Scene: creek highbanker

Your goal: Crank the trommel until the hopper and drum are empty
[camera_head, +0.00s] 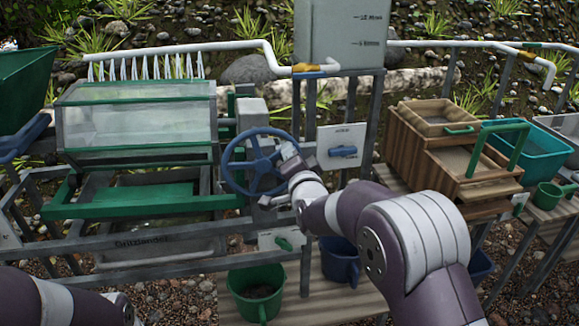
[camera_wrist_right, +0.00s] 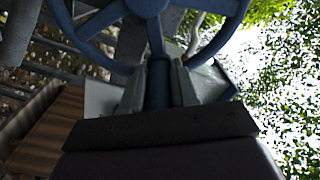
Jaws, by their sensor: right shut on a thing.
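The trommel (camera_head: 138,118) is a clear-walled drum housing in a green and grey frame at left. No material is discernible through its clear wall. A blue crank wheel (camera_head: 232,180) stands on the housing's right end. My right gripper (camera_head: 291,157) is at the wheel's right side. In the right wrist view, its two fingers are shut on the wheel's blue handle (camera_wrist_right: 158,84), with the wheel rim (camera_wrist_right: 205,5) just beyond. A green hopper (camera_head: 22,85) is at the far left edge, its inside hidden. My left arm shows at the bottom left, but its gripper is out of view.
Spray pipes (camera_head: 180,46) run above the trommel. A green bucket (camera_head: 257,292) with dark material and a blue bucket (camera_head: 338,262) stand below. A wooden sluice box (camera_head: 432,150) and a teal tub (camera_head: 540,152) are at right. Metal rails cross in front of the trommel.

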